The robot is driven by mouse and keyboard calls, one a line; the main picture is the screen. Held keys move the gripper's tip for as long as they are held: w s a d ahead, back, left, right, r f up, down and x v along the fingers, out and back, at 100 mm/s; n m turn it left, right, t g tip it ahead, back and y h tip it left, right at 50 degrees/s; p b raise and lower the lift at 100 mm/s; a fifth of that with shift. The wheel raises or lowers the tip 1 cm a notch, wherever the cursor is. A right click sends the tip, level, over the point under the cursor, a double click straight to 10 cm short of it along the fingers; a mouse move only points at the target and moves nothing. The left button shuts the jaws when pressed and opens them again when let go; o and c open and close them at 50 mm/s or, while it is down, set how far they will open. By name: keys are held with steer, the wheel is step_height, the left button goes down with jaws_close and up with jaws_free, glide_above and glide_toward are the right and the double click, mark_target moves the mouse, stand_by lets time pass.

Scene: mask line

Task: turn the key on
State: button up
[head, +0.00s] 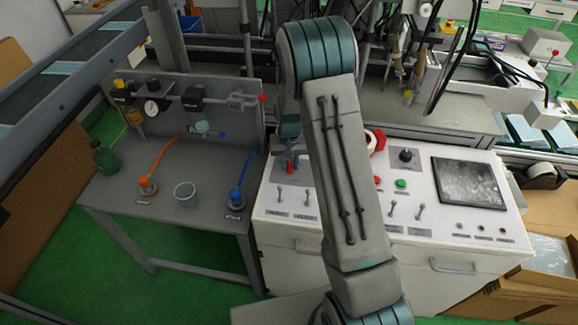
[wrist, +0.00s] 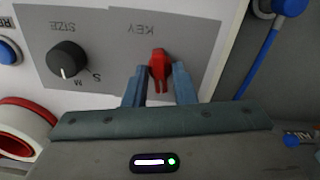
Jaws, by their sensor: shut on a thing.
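The red key (wrist: 159,62) stands on a grey plate marked KEY, which reads upside down in the wrist view. In the head view a small red part of the key (head: 291,168) shows at the left of the white control panel (head: 262,205). My gripper (wrist: 158,80) is shut on the key, with one blue finger on each side of it. In the head view my gripper (head: 290,158) is over the panel's left end, partly hidden by my arm. The key's exact angle is hard to tell.
A black SIZE knob (wrist: 68,60) and a blue button (wrist: 8,50) sit beside the key. Switch levers (head: 279,194) stand in front of it. A red and white ring (head: 376,140) is behind. A grey table (head: 140,200) with a blue hose (head: 244,170) adjoins on the left.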

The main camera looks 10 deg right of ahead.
mark_target(289, 165)
steer(key=m+b, duration=0.1)
steer(key=m, duration=0.4)
steer(key=shift+m+b, duration=0.3)
steer(key=m, duration=0.5)
steer(key=shift+r+m, duration=0.1)
steer(key=shift+m, duration=0.2)
steer(key=o, duration=1)
step_height(289, 165, up, 14)
steer(key=shift+b, duration=0.35)
